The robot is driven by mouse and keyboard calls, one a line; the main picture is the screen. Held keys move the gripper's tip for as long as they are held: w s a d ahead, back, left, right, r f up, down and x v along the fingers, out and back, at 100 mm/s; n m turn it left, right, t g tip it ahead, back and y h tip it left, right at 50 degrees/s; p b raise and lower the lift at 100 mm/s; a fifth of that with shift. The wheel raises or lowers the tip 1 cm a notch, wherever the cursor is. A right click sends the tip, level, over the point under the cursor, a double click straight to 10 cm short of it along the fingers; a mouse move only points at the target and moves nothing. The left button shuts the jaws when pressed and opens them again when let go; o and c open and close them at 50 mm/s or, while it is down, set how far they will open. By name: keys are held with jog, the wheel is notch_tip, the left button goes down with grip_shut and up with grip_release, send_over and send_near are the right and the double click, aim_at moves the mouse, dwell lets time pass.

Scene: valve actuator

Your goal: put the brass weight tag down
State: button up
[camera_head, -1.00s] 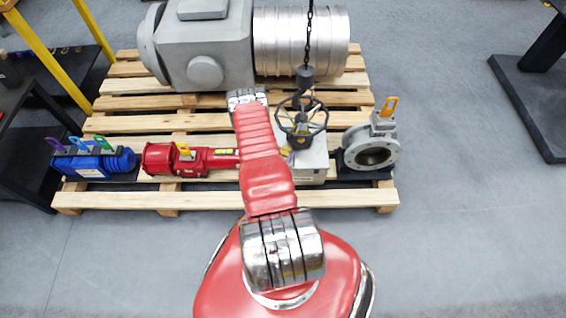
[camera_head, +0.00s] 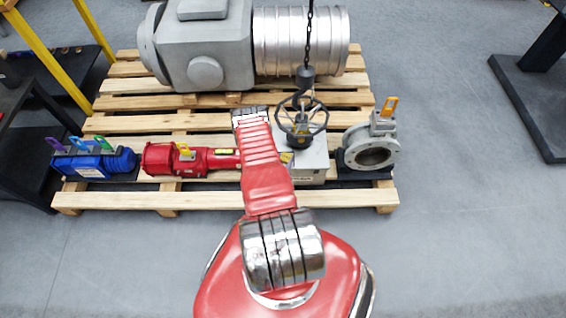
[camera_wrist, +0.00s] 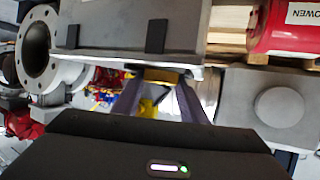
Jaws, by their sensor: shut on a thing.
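In the wrist view, the two dark fingers of my gripper (camera_wrist: 160,88) close on a small yellow-brass piece, which looks like the brass weight tag (camera_wrist: 160,75). The tag shows as a short flat band between the fingertips, beside the edge of a grey box (camera_wrist: 130,28). I cannot tell whether the tag touches the box. In the head view, my red arm reaches over the pallet and hides the fingers and the tag.
The wooden pallet (camera_head: 150,196) carries a blue actuator (camera_head: 95,163), a red actuator (camera_head: 190,160), a grey box (camera_head: 312,160) and a flanged valve (camera_head: 371,149). A handwheel (camera_head: 301,117) hangs from a chain hook. A large grey actuator (camera_head: 205,50) lies behind.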

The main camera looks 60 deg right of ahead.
jog(key=shift+f, duration=0.15)
jog(key=o, duration=1.1)
jog(key=shift+a, duration=0.1)
jog(key=v, duration=1.1)
jog(key=shift+a+r, duration=0.3)
jog(key=shift+r, duration=0.1)
jog(key=shift+w, duration=0.1)
